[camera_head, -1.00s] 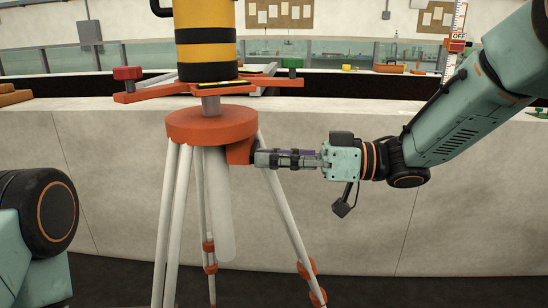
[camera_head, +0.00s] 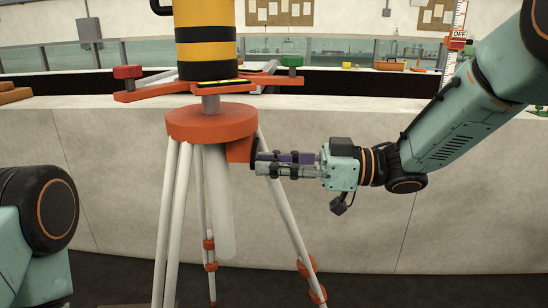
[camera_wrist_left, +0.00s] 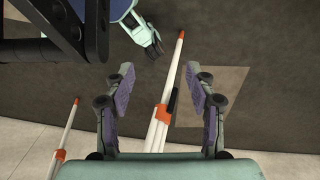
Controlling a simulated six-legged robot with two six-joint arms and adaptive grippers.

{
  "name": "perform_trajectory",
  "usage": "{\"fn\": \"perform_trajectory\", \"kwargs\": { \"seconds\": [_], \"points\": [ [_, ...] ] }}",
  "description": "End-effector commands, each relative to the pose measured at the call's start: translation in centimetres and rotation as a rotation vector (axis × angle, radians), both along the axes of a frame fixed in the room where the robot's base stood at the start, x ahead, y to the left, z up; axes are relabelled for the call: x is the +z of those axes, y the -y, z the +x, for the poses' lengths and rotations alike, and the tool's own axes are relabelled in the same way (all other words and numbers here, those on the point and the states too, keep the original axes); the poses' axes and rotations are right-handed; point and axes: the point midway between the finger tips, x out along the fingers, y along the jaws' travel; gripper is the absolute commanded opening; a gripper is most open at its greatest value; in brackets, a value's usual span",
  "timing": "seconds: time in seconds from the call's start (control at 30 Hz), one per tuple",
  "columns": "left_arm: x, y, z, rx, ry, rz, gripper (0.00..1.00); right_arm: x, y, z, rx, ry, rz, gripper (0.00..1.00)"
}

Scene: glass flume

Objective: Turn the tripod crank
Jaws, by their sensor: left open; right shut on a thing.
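The tripod has an orange-red head (camera_head: 210,122) on white legs (camera_head: 172,220), with a thick pale centre column (camera_head: 218,205) below the head. An orange block (camera_head: 239,150) sticks out at the head's right side, where the crank is. My right gripper (camera_head: 262,163) is shut at this block, on the crank, whose handle is mostly hidden by the fingers. My left gripper (camera_wrist_left: 161,88) is open and empty in the left wrist view, with a white tripod leg (camera_wrist_left: 165,105) with orange ends showing between and beyond its fingers.
A yellow and black instrument (camera_head: 207,40) stands on an orange cross-shaped base (camera_head: 205,88) above the tripod head. A pale curved wall (camera_head: 360,240) runs behind the tripod. A red knob and a green knob (camera_head: 292,62) sit on the base arms.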

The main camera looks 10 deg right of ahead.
Motion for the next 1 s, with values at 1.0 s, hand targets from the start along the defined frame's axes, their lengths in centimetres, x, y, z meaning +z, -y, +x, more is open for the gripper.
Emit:
{"fn": "perform_trajectory", "kwargs": {
  "seconds": [1.0],
  "points": [
    [-0.8, 0.0, 0.0, 0.000, 0.000, 0.000, 0.55, -2.2, 0.2, 0.9, 0.001, 0.370, -0.075, 0.00]
  ]
}}
